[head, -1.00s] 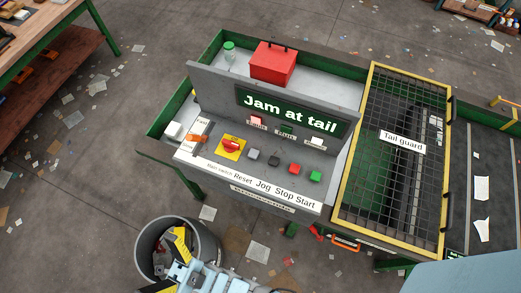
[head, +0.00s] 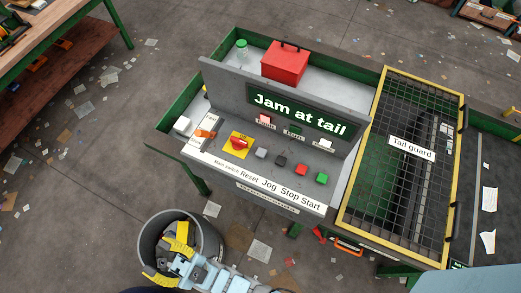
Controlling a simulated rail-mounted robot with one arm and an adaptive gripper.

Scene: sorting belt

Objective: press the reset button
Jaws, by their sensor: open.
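The reset button (head: 261,153) is a small grey button on the sloping control panel (head: 225,165), between the red main switch on its yellow plate (head: 239,142) and the black jog button (head: 281,160). The printed label Reset is on the white strip below it. My gripper (head: 160,260), with yellow fingers, is at the bottom left over a grey bin. It is open, with nothing seen between its fingers, and is apart from the panel, to the lower left of the reset button.
A red stop button (head: 301,170) and a green start button (head: 322,179) are further right. The display (head: 300,112) reads "Jam at tail". A yellow-framed tail guard (head: 410,148) covers the belt at right. The grey bin (head: 147,232) stands on the littered floor.

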